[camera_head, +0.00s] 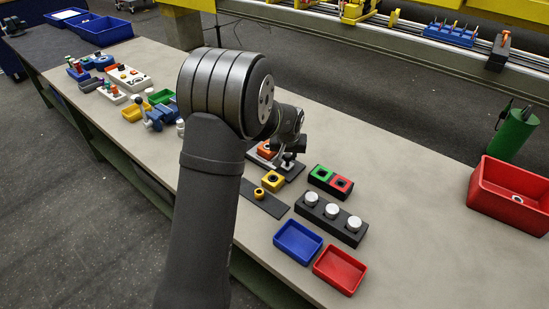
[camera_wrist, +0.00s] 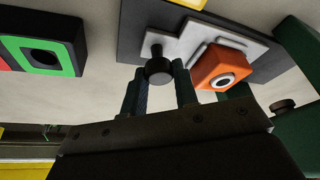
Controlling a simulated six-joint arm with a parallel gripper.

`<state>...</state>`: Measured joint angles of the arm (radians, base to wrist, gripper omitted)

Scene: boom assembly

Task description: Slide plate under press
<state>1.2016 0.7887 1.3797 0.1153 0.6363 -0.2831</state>
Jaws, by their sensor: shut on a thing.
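In the wrist view, a light grey plate (camera_wrist: 178,43) lies on a dark base (camera_wrist: 130,28). A black knob (camera_wrist: 158,69) stands on the plate's left part. An orange block (camera_wrist: 222,66) with a white ring and dark centre is at its right. My gripper (camera_wrist: 160,85) is shut on the knob, one finger on each side. In the head view, my arm partly hides this spot; the orange block (camera_head: 265,150) and dark base (camera_head: 291,172) show beside my wrist. A yellow part edges into the top of the wrist view. I cannot tell which part is the press.
Green and red button boxes (camera_head: 331,182), a black three-button box (camera_head: 331,216), blue (camera_head: 297,242) and red (camera_head: 340,270) trays stand front right.

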